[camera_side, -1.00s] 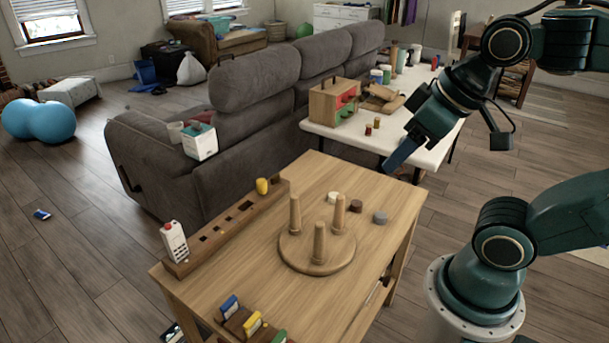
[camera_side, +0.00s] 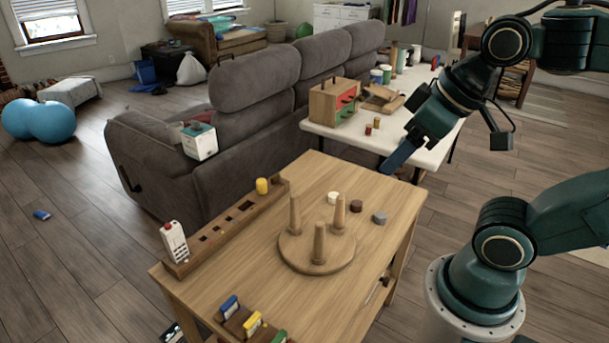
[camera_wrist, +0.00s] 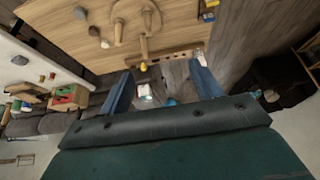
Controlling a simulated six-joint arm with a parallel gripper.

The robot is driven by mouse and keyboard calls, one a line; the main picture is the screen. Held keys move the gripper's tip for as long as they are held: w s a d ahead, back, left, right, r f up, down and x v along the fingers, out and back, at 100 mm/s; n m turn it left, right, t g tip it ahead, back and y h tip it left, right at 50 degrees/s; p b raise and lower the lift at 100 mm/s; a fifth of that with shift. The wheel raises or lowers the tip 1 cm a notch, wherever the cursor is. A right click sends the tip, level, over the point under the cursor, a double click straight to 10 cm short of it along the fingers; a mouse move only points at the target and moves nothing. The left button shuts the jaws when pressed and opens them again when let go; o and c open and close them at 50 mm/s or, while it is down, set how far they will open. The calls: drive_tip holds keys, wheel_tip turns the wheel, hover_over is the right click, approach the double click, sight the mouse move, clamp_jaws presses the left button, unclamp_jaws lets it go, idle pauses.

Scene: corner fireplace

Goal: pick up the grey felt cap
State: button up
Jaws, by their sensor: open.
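The grey felt cap (camera_side: 380,218) lies on the wooden table near its right edge, at the end of a short row of caps. In the wrist view the grey cap (camera_wrist: 81,13) is small, near the top edge. My gripper (camera_side: 392,168) is above and behind the grey cap in the side view, well apart from it. In the wrist view my gripper (camera_wrist: 160,70) has its two blue fingers spread with nothing held between them.
A brown cap (camera_side: 356,206) and a white cap (camera_side: 333,197) lie beside the grey one. A round base with upright pegs (camera_side: 318,262) stands left of them. A slotted wooden rack (camera_side: 215,238) lines the table's left side. A white table (camera_side: 400,128) holds boxes and jars behind.

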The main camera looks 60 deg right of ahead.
drive_tip(key=w+d+f+m+g+h, duration=0.1)
drive_tip(key=w+d+f+m+g, duration=0.1)
drive_tip(key=w+d+f+m, duration=0.35)
drive_tip(key=w+d+f+m+g, duration=0.1)
drive_tip(key=w+d+f+m, duration=0.2)
drive_tip(key=w+d+m, duration=0.35)
drive_tip(key=d+f+m+g, duration=0.1)
drive_tip(key=d+f+m, duration=0.2)
drive_tip(key=d+f, duration=0.6)
drive_tip(key=s+d+f+m+g+y, duration=0.1)
drive_tip(key=d+f+m, duration=0.2)
drive_tip(key=d+f, duration=0.5)
drive_tip(key=shift+s+d+f+g, duration=0.3)
drive_tip(key=shift+d+f, duration=0.1)
drive_tip(key=shift+f, duration=0.15)
drive_tip(key=shift+f, duration=0.1)
hover_over(381, 215)
drive_tip(key=shift+f, duration=4.2)
